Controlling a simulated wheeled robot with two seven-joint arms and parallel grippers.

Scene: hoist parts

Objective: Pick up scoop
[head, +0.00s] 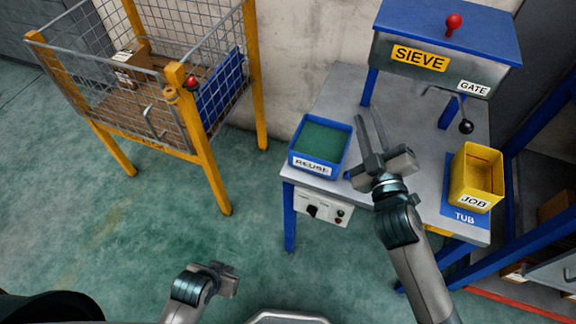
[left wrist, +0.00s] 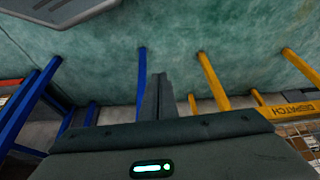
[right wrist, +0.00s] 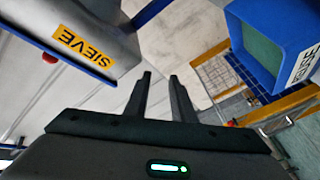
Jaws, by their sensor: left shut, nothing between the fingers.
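I cannot make out a scoop for certain in any view. A small blue piece (head: 348,175) shows at the table's front edge, left of my right gripper's body; most of it is hidden and I cannot tell what it is. My right gripper (head: 368,112) is over the table between the blue REUSE bin and the sieve. Its two fingers stand apart with nothing between them in the right wrist view (right wrist: 160,76). My left gripper (head: 228,278) is low over the floor, away from the table. Its fingers are together and empty in the left wrist view (left wrist: 157,78).
The grey table (head: 415,140) carries the blue REUSE bin (head: 316,167) at left. The SIEVE box (head: 445,65) with its gate lever (head: 465,126) stands at the back. The yellow JOB tub (head: 475,185) is at right. A yellow wire cage (head: 180,75) stands left; floor between is clear.

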